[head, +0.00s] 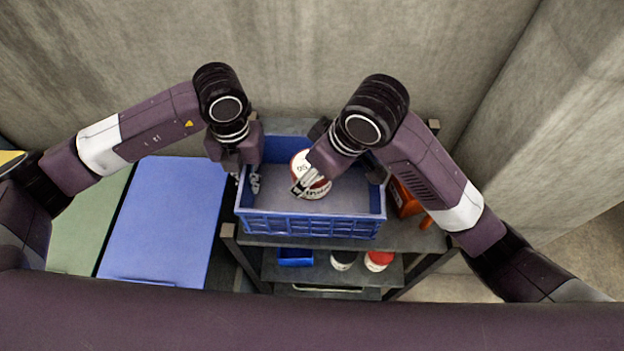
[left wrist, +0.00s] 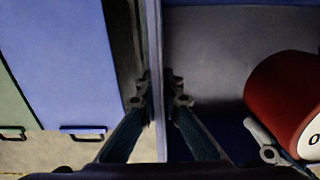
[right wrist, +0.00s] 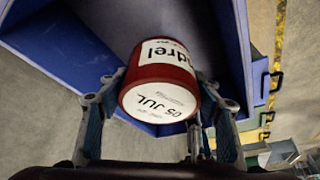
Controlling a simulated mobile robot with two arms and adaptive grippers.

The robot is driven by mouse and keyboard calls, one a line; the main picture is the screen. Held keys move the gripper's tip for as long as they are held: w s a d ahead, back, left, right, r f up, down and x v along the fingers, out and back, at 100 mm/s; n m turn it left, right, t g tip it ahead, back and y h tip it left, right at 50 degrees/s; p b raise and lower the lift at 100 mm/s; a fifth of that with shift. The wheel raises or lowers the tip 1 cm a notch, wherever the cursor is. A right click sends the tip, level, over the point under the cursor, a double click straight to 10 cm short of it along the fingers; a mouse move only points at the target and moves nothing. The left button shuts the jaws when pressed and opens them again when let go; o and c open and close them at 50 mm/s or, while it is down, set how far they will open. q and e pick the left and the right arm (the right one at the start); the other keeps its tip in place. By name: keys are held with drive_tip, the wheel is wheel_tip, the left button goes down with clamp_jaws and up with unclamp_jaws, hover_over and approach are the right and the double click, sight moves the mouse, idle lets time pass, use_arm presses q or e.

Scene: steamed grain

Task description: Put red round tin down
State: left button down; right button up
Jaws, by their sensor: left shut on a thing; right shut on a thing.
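The red round tin (head: 318,188) has a white label and lies tilted inside the blue crate (head: 310,226). My right gripper (right wrist: 150,100) is shut on the tin (right wrist: 160,85), one finger on each side; the lettered end faces the right wrist camera. Whether the tin touches the crate floor cannot be told. My left gripper (left wrist: 160,110) is shut on the crate's left wall (left wrist: 155,60), its fingers on either side of it. The tin also shows at the right of the left wrist view (left wrist: 280,95), inside the crate.
The crate stands on the top of a dark shelf rack (head: 420,238). An orange object (head: 405,198) is right of the crate. A small blue bin (head: 295,257) and two jars (head: 343,260) (head: 378,260) are on the lower shelf. A blue panel (head: 165,220) lies at left. A wall is behind.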

drive_tip(key=shift+f, duration=2.75)
drive_tip(key=shift+f, duration=0.15)
drive_tip(key=o, duration=1.6)
drive_tip(key=shift+d+r, duration=0.1)
drive_tip(key=shift+r, duration=0.35)
drive_tip(key=v, duration=1.1)
drive_tip(key=shift+s+d+r, duration=0.1)
drive_tip(key=shift+s, duration=0.05)
